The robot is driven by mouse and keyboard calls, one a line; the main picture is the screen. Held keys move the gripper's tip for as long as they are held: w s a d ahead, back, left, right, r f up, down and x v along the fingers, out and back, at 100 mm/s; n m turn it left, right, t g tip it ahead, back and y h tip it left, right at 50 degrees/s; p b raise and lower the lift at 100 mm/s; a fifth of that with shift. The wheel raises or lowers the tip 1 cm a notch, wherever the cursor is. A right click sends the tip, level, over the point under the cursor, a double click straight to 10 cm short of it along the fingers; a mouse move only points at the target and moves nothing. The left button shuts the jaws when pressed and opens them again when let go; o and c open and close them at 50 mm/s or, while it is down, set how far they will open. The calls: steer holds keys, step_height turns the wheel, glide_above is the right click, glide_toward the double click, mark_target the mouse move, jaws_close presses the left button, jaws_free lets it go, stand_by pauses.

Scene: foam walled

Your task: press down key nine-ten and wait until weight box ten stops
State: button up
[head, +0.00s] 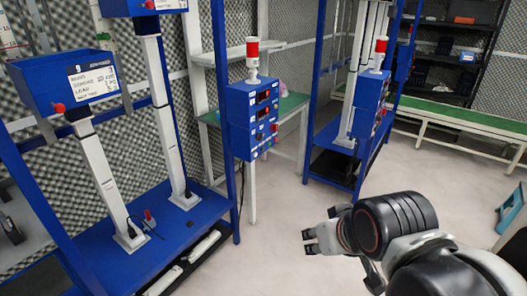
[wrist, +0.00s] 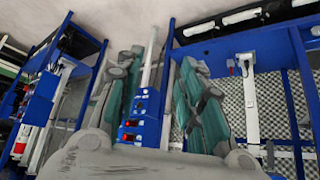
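A blue control box (head: 252,120) with several small buttons, dark displays and a red-and-white beacon (head: 252,60) stands at the centre of the head view. Its key labels are too small to read, so key nine-ten cannot be picked out. Blue weight boxes stand on white columns at the left; one weight box (head: 65,82) has a white label and a red knob. Which is box ten cannot be told. My gripper (head: 309,240) is right of and below the control box, apart from it. In the wrist view my gripper (wrist: 160,68) is open and empty, with the control box (wrist: 138,125) beyond its spread fingers.
A second control box (head: 371,100) with a beacon stands on another blue frame to the right. A green-topped bench (head: 460,117) and black shelves (head: 455,50) are at the back right. Pale floor (head: 290,205) is clear between my gripper and the control box.

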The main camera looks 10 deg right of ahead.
jaws_close()
stand_by(1.0)
